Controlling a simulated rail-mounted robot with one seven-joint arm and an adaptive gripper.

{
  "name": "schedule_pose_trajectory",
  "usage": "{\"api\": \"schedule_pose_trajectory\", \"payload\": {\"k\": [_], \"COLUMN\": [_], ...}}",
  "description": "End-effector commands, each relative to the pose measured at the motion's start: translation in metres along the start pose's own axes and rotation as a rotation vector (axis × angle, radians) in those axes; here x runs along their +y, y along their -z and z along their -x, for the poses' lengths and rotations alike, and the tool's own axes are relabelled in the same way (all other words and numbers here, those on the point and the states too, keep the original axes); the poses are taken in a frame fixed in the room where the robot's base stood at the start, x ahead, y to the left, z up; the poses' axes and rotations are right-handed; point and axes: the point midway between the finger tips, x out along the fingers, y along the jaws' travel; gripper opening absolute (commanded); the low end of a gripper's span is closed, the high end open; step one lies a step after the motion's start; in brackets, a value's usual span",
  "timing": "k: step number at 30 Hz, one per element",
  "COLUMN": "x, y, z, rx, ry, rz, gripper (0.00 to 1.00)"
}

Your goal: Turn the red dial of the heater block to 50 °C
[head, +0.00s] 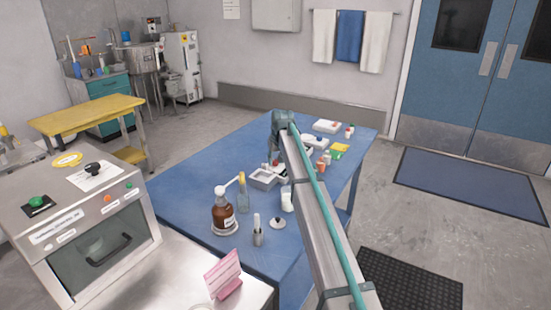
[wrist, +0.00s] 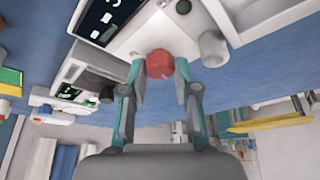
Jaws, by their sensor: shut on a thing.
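The red dial (wrist: 160,65) sits on the pale sloped face of the heater block (wrist: 143,38) in the wrist view. A small light mark shows on the dial; the scale value cannot be read. My gripper (wrist: 160,76) has one finger on each side of the dial and is shut on it. A dark display (wrist: 103,20) with light characters, too cut off to read, is on the same face.
On the blue table (head: 185,190) are a brown bottle (head: 222,212), a white container (head: 287,199) and several small items. The table's left part is clear.

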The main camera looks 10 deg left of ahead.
Motion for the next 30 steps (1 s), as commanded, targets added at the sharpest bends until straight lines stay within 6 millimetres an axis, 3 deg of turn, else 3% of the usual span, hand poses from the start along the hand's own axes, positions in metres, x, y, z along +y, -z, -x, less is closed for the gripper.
{"api": "schedule_pose_trajectory", "payload": {"k": [30], "x": [-0.0048], "y": [0.0040], "z": [-0.0011], "rx": [0.000], "ry": [-0.361], "rz": [-0.868], "gripper": [0.00]}}
